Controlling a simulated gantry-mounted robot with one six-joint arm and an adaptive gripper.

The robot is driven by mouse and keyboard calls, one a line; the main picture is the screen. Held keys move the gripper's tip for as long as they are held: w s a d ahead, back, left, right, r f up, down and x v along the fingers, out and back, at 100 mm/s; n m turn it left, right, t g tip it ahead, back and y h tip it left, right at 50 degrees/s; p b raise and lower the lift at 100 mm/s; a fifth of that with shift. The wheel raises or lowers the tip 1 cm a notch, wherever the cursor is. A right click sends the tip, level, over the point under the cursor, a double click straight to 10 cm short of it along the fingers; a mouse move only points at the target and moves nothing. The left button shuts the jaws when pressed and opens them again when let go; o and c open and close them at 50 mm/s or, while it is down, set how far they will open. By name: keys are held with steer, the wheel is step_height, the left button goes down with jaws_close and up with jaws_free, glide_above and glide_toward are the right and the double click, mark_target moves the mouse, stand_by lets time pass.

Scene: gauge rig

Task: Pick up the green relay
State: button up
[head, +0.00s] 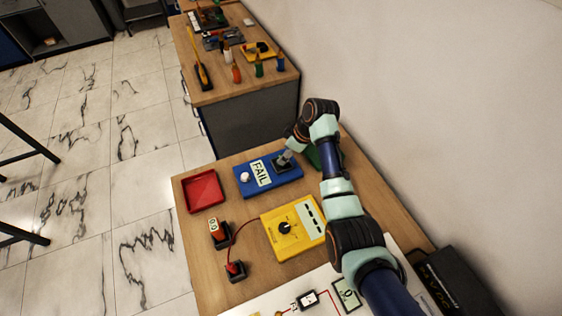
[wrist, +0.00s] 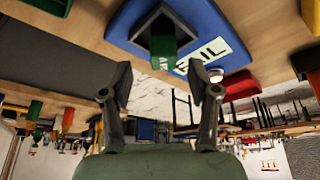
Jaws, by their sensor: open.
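The green relay (wrist: 163,45) stands in a dark square socket (wrist: 185,22) on the blue tester box (wrist: 125,22), which bears a FAIL label (wrist: 213,50). The blue box also shows in the head view (head: 248,187), with its FAIL label facing up. My gripper (wrist: 160,92) is open and empty, its two fingers spread, with the relay ahead of the gap between them. In the head view my gripper (head: 284,159) is over the socket end of the box and hides the relay.
A red tray (head: 204,191) lies left of the blue box. A green tray (head: 314,157) is partly hidden behind my arm. A yellow meter (head: 292,228) is in front, with a red lead to a probe (head: 235,270). An orange-red block (head: 218,230) stands in a dark holder.

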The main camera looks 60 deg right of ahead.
steer(key=x, duration=0.3)
steer(key=shift+a+f+b, duration=0.25)
steer(key=shift+a+b, duration=0.05)
steer(key=shift+b, duration=0.05)
steer(key=shift+w+f, duration=0.15)
steer(key=shift+f, duration=0.05)
jaws_close()
steer(key=shift+r, duration=0.15)
